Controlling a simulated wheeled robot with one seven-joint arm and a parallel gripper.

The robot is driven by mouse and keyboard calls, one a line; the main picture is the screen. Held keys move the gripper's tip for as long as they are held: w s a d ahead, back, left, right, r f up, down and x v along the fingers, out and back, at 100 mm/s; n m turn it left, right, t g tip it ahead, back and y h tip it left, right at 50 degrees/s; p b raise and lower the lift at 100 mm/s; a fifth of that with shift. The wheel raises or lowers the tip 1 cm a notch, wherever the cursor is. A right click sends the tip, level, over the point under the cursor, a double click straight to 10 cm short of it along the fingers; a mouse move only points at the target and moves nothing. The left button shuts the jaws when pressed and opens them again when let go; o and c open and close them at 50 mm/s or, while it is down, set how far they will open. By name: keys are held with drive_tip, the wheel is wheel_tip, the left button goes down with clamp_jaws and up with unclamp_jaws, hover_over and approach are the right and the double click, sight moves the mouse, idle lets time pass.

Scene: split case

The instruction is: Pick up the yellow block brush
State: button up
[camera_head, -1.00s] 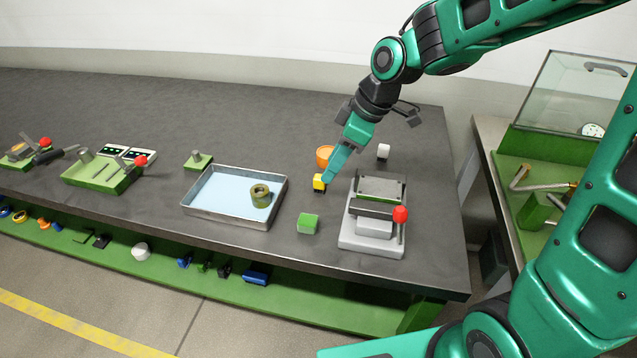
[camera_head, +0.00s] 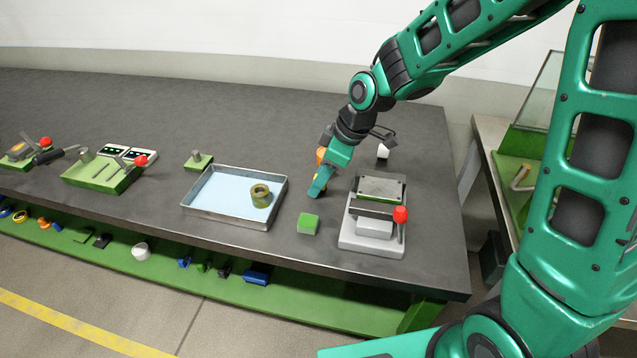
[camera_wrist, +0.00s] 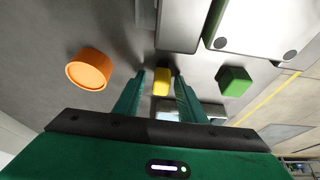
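The yellow block brush (camera_wrist: 162,82) shows in the wrist view between the tips of my gripper's two fingers (camera_wrist: 160,80). Gaps show on both sides of it, so my gripper is open, and I cannot tell how far the brush lies beyond the tips. In the head view my gripper (camera_head: 317,188) points down over the bench and hides the brush.
An orange round container (camera_wrist: 89,70) and a green block (camera_head: 308,223) stand near my gripper. A grey press with a red knob (camera_head: 372,228) is to the right, a metal tray (camera_head: 236,222) to the left. A small white item (camera_head: 383,151) stands behind.

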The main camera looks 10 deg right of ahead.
clamp_jaws()
drive_tip(key=shift+r, duration=0.1)
drive_tip(key=shift+r, duration=0.6)
wheel_tip(320, 180, up, 3)
drive_tip(key=shift+f, duration=0.1)
drive_tip(key=s+a+r, duration=0.7)
drive_tip(key=a, duration=0.2)
drive_tip(key=shift+s, duration=0.2)
drive_tip(key=c, duration=0.5)
unclamp_jaws()
drive_tip(key=shift+f, duration=0.1)
clamp_jaws()
